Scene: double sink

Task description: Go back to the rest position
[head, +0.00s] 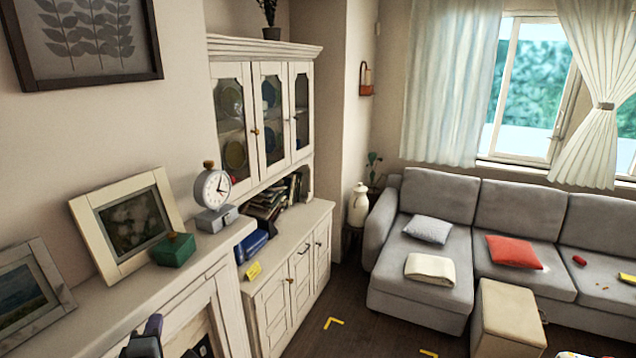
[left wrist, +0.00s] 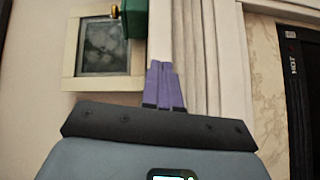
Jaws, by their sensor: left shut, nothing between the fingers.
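My left gripper (head: 152,328) shows at the bottom left of the head view, low in front of the white fireplace surround and cut off by the frame edge. In the left wrist view its purple fingers (left wrist: 164,86) lie together, shut with nothing between them. Beyond the fingertips in that view are a green box (left wrist: 134,18) and a cream-framed picture (left wrist: 105,60), which look apart from the gripper. My right gripper is not in view.
The white mantel (head: 190,285) holds a clock on a scale (head: 214,195), the green box (head: 174,249) and framed pictures. A white cabinet (head: 290,270) stands beyond it. A grey sofa (head: 440,270) and beige ottoman (head: 507,320) stand right. Dark floor (head: 350,300) lies between.

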